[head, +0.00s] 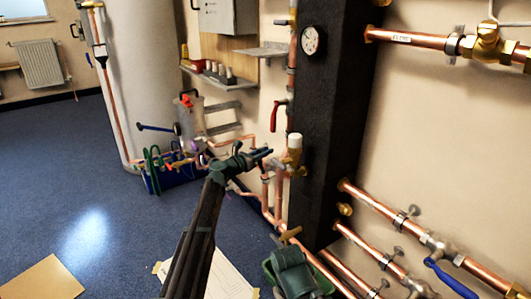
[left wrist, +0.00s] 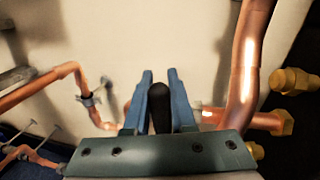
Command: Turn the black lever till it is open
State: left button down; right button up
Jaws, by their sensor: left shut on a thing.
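The black lever (left wrist: 160,108) stands between the two blue fingers of my left gripper (left wrist: 160,100) in the left wrist view. The fingers are shut on it, one on each side. In the head view my left gripper (head: 258,157) is beside the copper pipes, left of the dark column. There the lever is hard to tell apart from the fingers. A dark green part (head: 293,272) at the bottom of the head view looks like my right gripper or wrist. Its fingers cannot be made out.
A white-capped valve (head: 294,148) and a red lever (head: 275,115) are close to my left gripper. Copper pipes (head: 370,200) and a blue lever (head: 450,279) are at right. The blue floor at left is mostly clear.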

pick_arm(q)
jog(key=shift+w+a+f+n+g, duration=0.2)
jog(key=shift+w+a+f+n, duration=0.25)
jog(key=shift+n, duration=0.5)
jog(key=shift+w+a+f+n+g, duration=0.1)
jog(key=shift+w+a+n+g, duration=0.15)
jog(key=shift+w+n, duration=0.5)
jog(key=shift+w+a+f+n+g, duration=0.15)
jog(key=shift+w+a+f+n, duration=0.2)
jog(key=shift+n, duration=0.75)
jog(key=shift+a, duration=0.1)
jog(key=c, duration=0.8)
grip_release()
jog(key=shift+o, duration=0.2)
jog(key=p+v, duration=0.2)
jog(key=v, duration=1.1)
jog(key=shift+s+a+r, duration=0.2)
jog(key=shift+s, duration=0.15)
